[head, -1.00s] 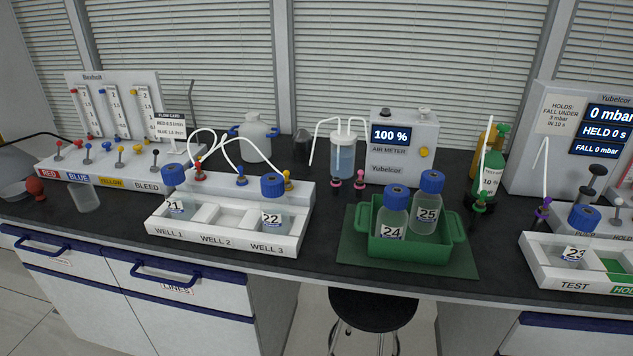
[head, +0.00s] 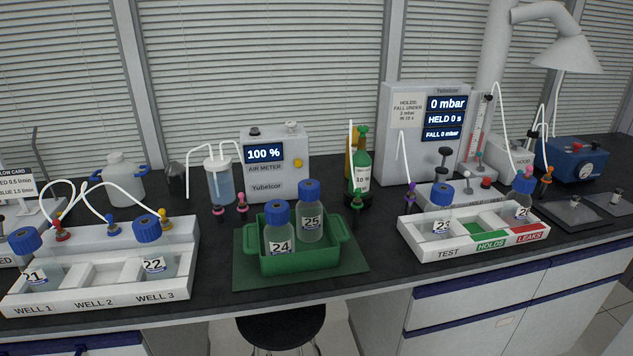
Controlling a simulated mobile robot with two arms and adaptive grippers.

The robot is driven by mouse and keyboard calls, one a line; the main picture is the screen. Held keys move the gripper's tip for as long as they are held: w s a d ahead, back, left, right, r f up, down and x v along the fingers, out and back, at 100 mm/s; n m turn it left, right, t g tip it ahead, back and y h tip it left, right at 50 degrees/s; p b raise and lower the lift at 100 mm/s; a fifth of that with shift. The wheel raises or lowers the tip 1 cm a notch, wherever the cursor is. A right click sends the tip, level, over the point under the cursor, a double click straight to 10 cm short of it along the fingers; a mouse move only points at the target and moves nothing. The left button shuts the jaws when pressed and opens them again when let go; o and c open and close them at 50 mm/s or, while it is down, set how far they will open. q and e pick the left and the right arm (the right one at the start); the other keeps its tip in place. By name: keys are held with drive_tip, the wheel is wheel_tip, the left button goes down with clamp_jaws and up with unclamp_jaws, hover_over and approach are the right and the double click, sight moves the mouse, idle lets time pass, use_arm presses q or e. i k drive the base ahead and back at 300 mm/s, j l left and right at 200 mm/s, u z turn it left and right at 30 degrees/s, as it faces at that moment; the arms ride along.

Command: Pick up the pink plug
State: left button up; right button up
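Several pink fittings show in the head view, and I cannot tell for certain which is the pink plug. One small pink piece (head: 241,203) stands on the bench in front of the air meter. Another darker pink piece (head: 218,211) stands just left of it, below the clear wash bottle (head: 219,183). A pink cap-like piece (head: 523,181) sits on top of a bottle in the LEAKS place of the right tray (head: 432,252). Neither of my grippers is in view.
A green crate (head: 331,253) with bottles 24 (head: 279,248) and 25 (head: 311,235) stands in front of the air meter (head: 277,165). A green cylinder (head: 360,168) is behind it to the right. The white well tray (head: 103,295) is at left. A stool (head: 282,325) stands before the bench.

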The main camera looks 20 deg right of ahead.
sight(529, 168)
drive_tip(key=z, duration=1.75)
